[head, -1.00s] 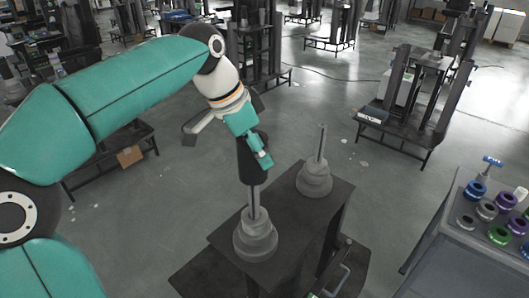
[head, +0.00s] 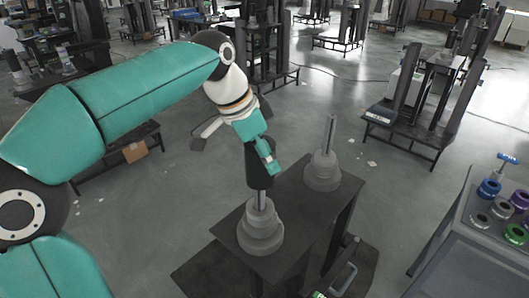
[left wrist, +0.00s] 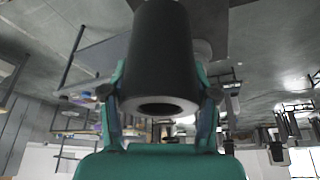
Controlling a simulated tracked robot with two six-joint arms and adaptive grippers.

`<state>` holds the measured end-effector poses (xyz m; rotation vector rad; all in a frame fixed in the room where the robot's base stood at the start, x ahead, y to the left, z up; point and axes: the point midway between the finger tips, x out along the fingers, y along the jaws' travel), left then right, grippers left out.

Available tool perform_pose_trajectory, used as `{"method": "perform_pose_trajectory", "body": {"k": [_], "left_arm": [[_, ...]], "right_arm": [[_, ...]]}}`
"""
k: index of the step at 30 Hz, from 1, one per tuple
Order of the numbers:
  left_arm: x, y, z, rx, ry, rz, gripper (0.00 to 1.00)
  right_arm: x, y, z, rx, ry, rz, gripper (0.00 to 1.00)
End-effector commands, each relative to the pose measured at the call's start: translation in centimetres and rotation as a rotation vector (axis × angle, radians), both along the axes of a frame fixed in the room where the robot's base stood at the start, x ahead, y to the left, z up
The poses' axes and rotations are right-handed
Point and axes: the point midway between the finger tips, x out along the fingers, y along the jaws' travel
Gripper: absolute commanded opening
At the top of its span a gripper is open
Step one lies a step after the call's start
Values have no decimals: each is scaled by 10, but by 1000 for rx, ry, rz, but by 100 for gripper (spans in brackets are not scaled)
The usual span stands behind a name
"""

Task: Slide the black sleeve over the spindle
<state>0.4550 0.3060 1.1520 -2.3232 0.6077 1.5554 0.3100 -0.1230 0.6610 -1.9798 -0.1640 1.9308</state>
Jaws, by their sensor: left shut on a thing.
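The black sleeve (head: 258,176) is upright in my left gripper (head: 266,158), which is shut on it. It stands directly above the stepped grey base of the near spindle (head: 262,201), in line with the rod. A short piece of rod shows below the sleeve; the rod's upper part is hidden, so I cannot clearly tell how far the sleeve is around it. In the left wrist view the sleeve (left wrist: 160,55) sits between the fingers (left wrist: 162,112), and its open end with the bore shows. My right gripper is not in view.
A second spindle (head: 324,168) with a bare rod stands on the same dark stand (head: 278,266), behind and right. A grey cart (head: 470,250) with several coloured rings is at the right edge. A black rack (head: 425,95) stands at the back right, with open floor between.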

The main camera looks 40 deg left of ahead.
Motion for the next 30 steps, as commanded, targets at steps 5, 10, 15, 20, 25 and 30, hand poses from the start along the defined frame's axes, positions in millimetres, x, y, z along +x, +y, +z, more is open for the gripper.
{"method": "perform_pose_trajectory", "body": {"k": [5,10,15,20,25,30], "left_arm": [[0,0,-12,0,-3,2,0],[0,1,-21,-1,-3,3,0],[-1,1,-31,-1,-3,3,0],[-1,1,-40,-1,-3,3,0],[-1,1,-49,-1,-3,3,0],[-1,1,-59,-1,-3,3,0]], "right_arm": [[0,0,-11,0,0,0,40],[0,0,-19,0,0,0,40],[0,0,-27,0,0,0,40],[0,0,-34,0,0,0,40],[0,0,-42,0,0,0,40],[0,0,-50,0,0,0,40]]}}
